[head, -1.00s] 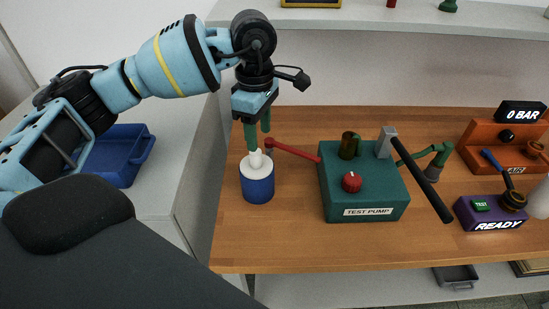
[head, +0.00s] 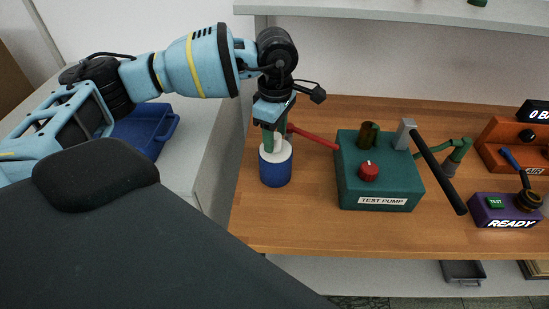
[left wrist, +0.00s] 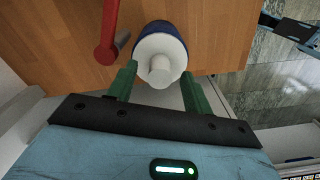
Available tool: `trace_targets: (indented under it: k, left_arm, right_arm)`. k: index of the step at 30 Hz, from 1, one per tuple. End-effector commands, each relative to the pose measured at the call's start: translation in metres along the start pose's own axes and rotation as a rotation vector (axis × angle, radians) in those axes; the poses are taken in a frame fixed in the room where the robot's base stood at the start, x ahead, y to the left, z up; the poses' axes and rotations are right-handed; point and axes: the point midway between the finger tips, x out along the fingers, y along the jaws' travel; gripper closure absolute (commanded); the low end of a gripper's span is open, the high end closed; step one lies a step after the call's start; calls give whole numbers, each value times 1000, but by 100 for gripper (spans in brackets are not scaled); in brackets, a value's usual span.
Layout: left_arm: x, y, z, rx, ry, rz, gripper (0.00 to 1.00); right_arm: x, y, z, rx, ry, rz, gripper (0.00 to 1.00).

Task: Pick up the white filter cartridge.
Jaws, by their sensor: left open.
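The white filter cartridge (head: 283,152) shows as a white round top with a knob, on a blue cylinder (head: 276,174) at the left of the wooden bench. In the left wrist view its white top (left wrist: 147,48) and knob (left wrist: 160,71) face the camera. My left gripper (head: 273,146) points down over it, green fingers apart. In the left wrist view, the fingers (left wrist: 157,86) stand wide to either side of the knob; I cannot tell whether they touch it. The lower part inside the blue cylinder is hidden. My right gripper is not in view.
A red lever (head: 315,137) reaches from the green test pump (head: 375,185) close to the gripper's right side. A purple READY box (head: 505,212) and orange gauge stand (head: 508,137) are further right. A blue bin (head: 146,132) stands left. Bench front is clear.

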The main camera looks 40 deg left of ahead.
Motion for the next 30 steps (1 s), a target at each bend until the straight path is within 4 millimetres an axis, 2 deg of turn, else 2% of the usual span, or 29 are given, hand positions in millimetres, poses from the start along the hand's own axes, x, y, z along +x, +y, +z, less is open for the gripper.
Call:
trace_targets:
  k: [4, 12, 24, 30]
  left_arm:
    - [14, 0, 0, -1, 0, 1, 49]
    - [16, 0, 0, -1, -1, 1, 49]
    - [16, 0, 0, -1, -1, 0, 100]
    - [16, 0, 0, -1, -1, 1, 100]
  right_arm:
    - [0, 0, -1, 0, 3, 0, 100]
    - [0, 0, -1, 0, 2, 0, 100]
    - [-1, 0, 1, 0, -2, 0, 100]
    - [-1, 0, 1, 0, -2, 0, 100]
